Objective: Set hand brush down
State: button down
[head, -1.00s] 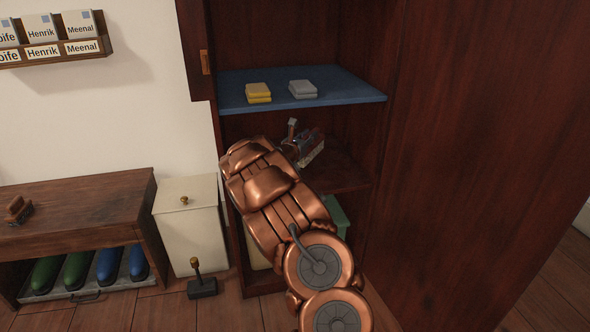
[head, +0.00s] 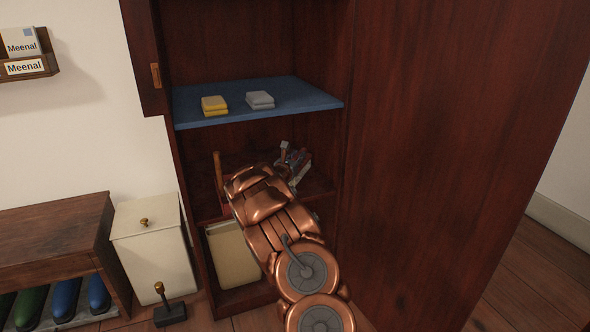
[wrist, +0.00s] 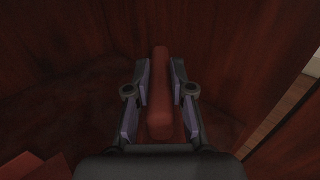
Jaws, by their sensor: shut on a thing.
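The hand brush shows in the wrist view as a long reddish-brown bar (wrist: 160,95) between the two fingers of my gripper (wrist: 161,70). My gripper is shut on it. In the head view my gripper (head: 288,157) is inside the dark wooden cabinet, in the bay below the blue shelf. My copper arm hides part of this bay. A pale edge shows beside the gripper, possibly the brush's bristles. Whether the brush touches the board below is not clear.
The blue shelf (head: 290,92) above holds a yellow stack (head: 214,106) and a grey stack (head: 260,100). A reddish upright piece (head: 218,178) stands left in the bay. The lower board (head: 314,186) looks bare at right. A white bin (head: 150,245) stands outside.

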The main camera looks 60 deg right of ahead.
jog(key=shift+f+b, duration=0.45)
jog(key=shift+f, duration=1.3)
jog(key=shift+f, duration=0.1)
jog(key=c, duration=1)
grip_release()
jog(key=shift+f, duration=0.1)
jog(key=shift+r, duration=0.2)
jog(key=shift+a, duration=0.2)
jog(key=a, duration=0.3)
jog(key=s+a+p, duration=0.1)
jog(key=a, duration=0.3)
jog(key=s+a+p, duration=0.1)
jog(key=a, duration=0.3)
jog(key=shift+s+a, duration=0.15)
jog(key=shift+a, duration=0.1)
